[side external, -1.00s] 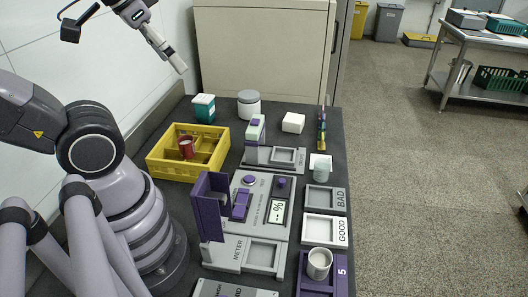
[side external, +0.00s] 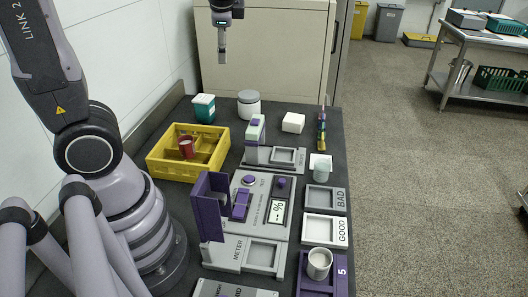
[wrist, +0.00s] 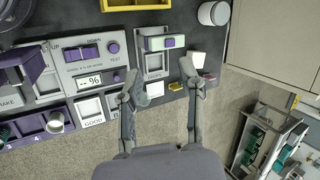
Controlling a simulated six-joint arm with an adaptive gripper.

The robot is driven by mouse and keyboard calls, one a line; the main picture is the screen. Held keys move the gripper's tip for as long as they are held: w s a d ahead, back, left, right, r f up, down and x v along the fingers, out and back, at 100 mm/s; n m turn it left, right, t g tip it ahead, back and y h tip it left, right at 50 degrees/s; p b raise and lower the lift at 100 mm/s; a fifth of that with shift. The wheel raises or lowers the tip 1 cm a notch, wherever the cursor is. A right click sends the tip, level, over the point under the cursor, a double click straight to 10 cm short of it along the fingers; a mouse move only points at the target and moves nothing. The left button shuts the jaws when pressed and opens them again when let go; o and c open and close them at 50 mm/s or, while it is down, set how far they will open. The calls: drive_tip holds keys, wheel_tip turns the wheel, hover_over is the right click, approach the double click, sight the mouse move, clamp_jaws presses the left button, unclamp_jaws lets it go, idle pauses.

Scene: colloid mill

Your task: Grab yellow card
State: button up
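My gripper (side external: 222,58) is high above the back of the table, to the left of the rack, pointing down. In the wrist view my gripper (wrist: 161,72) has its two fingers well apart with nothing held.
A yellow crate (side external: 160,165) holds a red cup (side external: 186,148). A purple-and-grey meter (side external: 265,205) fills the middle.

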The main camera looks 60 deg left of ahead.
drive_tip(key=w+a+f+m+y, duration=0.1)
drive_tip(key=w+f+m+y, duration=0.45)
drive_tip(key=w, duration=0.65)
drive_tip(key=w+d+f+m+t, duration=0.2)
drive_tip(key=w+f+m, duration=0.2)
drive_tip(key=f, duration=0.4)
drive_tip(key=w+d+f+m+t, duration=0.2)
drive_tip(key=w+f+m, duration=0.3)
drive_tip(key=f, duration=0.4)
drive_tip(key=w+d+f+m+t+h, duration=0.1)
drive_tip(key=w+d+f+m+t, duration=0.2)
drive_tip(key=w+f+m, duration=0.2)
drive_tip(key=shift+w+d+f+m, duration=0.15)
drive_tip(key=shift+f+m, duration=0.15)
drive_tip(key=shift+f, duration=0.65)
drive_tip(key=shift+w+d+f+m, duration=0.1)
drive_tip(key=shift+f+m, duration=0.15)
drive_tip(key=shift+f, duration=0.65)
drive_tip(key=x, duration=0.7)
drive_tip(key=shift+w+f, duration=0.1)
drive_tip(key=shift+f, duration=0.05)
drive_tip(key=shift+x, duration=3.15)
drive_tip(key=shift+w+d, duration=0.15)
drive_tip(key=shift+w, duration=0.05)
clamp_jaws()
